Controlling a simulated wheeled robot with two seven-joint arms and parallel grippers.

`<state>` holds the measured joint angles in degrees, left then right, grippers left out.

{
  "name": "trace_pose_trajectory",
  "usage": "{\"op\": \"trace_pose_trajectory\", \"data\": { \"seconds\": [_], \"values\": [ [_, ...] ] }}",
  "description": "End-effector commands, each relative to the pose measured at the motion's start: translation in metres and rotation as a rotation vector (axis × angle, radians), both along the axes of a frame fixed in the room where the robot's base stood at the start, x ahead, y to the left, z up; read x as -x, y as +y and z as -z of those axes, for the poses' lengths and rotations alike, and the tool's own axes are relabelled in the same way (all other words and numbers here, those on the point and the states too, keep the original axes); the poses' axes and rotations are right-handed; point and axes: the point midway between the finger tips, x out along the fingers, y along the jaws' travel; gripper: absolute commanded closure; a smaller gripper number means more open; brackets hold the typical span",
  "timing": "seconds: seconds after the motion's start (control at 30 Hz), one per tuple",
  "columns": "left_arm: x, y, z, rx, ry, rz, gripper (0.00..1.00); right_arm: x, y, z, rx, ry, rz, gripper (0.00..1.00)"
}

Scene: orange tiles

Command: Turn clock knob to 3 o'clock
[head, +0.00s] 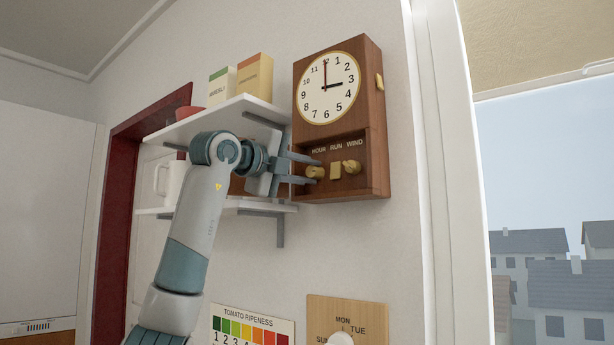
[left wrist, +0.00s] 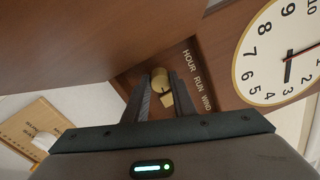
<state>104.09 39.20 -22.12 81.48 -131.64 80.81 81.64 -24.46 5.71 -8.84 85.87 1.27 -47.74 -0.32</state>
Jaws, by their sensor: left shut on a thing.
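The wooden wall clock (head: 383,120) has a white dial (head: 318,104). Its short black hand points at 3 and the long hand points straight up at 12. Below the dial, a recessed panel reads HOUR, RUN, WIND. The brass HOUR knob (head: 316,173) sits under its label at the left. My left gripper (head: 314,171) reaches in from the left with one finger above and one below this knob, shut on it. In the left wrist view the knob (left wrist: 159,77) lies between the fingertips of my left gripper (left wrist: 161,81). My right gripper is not in view.
A brass plate (head: 335,171) under RUN and a winding key (head: 352,167) under WIND sit right of the knob. A white shelf (head: 216,121) with boxes is left of the clock. A weekday board (head: 372,315) and a ripeness chart (head: 252,325) hang below.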

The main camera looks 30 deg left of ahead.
Motion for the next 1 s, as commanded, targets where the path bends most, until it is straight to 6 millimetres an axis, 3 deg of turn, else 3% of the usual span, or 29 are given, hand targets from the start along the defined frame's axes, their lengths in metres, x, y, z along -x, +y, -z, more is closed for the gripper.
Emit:
{"op": "trace_pose_trajectory", "data": {
  "seconds": [0.3,0.7,0.73,0.8,1.0],
  "values": [
    [-0.001,-0.002,0.004,0.097,0.015,0.003,0.98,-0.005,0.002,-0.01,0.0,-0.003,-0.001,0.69],
    [-0.001,-0.001,0.004,0.103,0.017,0.002,0.98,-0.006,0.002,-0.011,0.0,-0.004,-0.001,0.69],
    [-0.001,-0.001,0.004,0.103,0.017,0.002,0.71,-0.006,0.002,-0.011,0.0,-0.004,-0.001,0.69],
    [-0.001,-0.001,0.003,0.103,0.016,0.002,0.57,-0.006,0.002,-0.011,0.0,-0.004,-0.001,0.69],
    [0.0,-0.001,0.002,0.103,0.012,0.001,0.57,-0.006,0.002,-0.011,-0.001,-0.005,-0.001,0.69]
  ]
}}
